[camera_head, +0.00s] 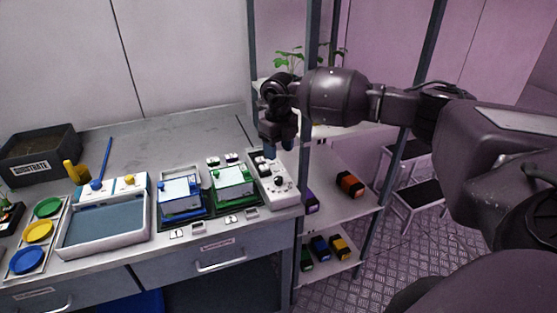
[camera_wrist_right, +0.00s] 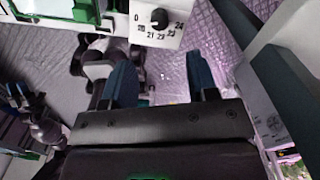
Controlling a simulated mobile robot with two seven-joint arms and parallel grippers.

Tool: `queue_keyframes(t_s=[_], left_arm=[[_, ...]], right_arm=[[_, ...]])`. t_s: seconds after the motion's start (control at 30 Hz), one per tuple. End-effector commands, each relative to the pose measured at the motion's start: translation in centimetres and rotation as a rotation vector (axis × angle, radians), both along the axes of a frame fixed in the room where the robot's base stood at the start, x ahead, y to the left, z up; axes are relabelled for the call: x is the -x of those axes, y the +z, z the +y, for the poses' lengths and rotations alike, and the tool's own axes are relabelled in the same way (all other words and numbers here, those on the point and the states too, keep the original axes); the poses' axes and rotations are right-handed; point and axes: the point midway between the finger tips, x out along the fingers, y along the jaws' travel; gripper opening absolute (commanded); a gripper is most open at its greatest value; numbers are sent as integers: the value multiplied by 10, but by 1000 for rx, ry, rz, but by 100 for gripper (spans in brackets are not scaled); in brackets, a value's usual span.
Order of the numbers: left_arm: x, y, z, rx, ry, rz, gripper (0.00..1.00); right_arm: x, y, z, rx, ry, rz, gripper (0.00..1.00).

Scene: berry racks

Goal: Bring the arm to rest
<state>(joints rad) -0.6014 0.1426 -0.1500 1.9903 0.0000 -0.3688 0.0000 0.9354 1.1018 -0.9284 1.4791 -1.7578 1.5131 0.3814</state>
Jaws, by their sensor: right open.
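My right arm comes in from the right in the head view and reaches across in front of the shelf rack. Its gripper (camera_head: 279,138) hangs fingers-down near the right end of the bench, above and behind the white control box (camera_head: 281,187). In the right wrist view the two dark teal fingers of the gripper (camera_wrist_right: 161,86) stand apart with nothing between them. The dial of the control box (camera_wrist_right: 158,20) shows at the top there. My left gripper is not in the head view.
A metal rack (camera_head: 362,210) with plants and colored blocks stands right of the bench. On the bench (camera_head: 150,150) are a blue-lidded box (camera_head: 181,189), a green-lidded box (camera_head: 235,180), a water tray (camera_head: 104,246) and a dark substrate bin (camera_head: 38,151). A step stool (camera_head: 425,194) stands behind the rack.

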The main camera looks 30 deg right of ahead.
Motion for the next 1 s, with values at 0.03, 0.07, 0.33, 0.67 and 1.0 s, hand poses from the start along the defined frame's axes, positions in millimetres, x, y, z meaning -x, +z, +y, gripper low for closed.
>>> queue_keyframes(t_s=[0.03,0.07,0.33,0.67,1.0], left_arm=[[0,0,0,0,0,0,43],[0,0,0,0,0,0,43],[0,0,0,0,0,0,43],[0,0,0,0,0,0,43],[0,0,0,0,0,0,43]], right_arm=[[0,4,0,0,0,0,54],[0,5,0,0,1,0,54],[0,9,1,-1,1,0,54],[0,9,0,-1,1,0,54],[-26,20,50,-266,80,-190,54]])
